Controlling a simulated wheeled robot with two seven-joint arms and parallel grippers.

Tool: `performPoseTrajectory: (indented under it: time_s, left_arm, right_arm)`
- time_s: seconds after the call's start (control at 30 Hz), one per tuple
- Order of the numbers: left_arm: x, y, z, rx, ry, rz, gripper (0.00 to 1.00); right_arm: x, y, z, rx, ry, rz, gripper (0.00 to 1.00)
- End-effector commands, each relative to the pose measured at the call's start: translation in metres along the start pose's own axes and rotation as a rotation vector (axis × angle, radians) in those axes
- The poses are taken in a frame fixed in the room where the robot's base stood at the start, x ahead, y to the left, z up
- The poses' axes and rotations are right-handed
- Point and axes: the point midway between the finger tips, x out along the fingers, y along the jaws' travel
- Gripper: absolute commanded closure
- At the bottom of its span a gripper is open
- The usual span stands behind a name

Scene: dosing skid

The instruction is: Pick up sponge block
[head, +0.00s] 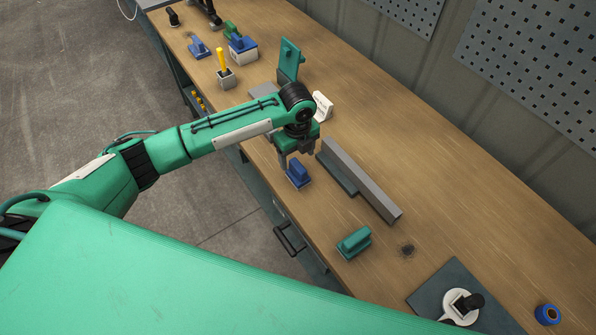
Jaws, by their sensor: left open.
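A similar teal block (354,242) stands farther right along the front edge, and another blue block (198,47) is at the far left. My right gripper is not in view.
The wooden bench (480,190) holds a long grey angled bar (365,183) just right of my gripper. A white piece (322,106) and a teal upright bracket (289,62) stand behind my arm. A dark mat (440,285) and blue roll (548,314) lie right. The bench's back right is clear.

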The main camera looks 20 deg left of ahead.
Motion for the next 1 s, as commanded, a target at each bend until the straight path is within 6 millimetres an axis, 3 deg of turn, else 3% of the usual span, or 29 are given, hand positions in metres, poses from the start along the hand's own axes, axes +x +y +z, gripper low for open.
performPoseTrajectory:
  time_s: [0.13,0.47,0.7,1.0]
  left_arm:
    - [0.024,0.0,-0.001,-0.002,0.002,0.001,0.29]
    - [0.05,-0.001,-0.001,-0.002,0.001,0.001,0.29]
    - [0.082,-0.003,-0.001,-0.001,0.001,0.0,0.29]
    - [0.09,-0.003,-0.001,0.0,-0.001,-0.002,0.29]
  right_arm:
    - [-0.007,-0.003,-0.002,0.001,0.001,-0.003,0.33]
    - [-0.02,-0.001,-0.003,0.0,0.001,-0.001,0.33]
    - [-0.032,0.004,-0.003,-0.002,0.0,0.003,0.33]
    - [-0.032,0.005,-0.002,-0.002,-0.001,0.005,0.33]
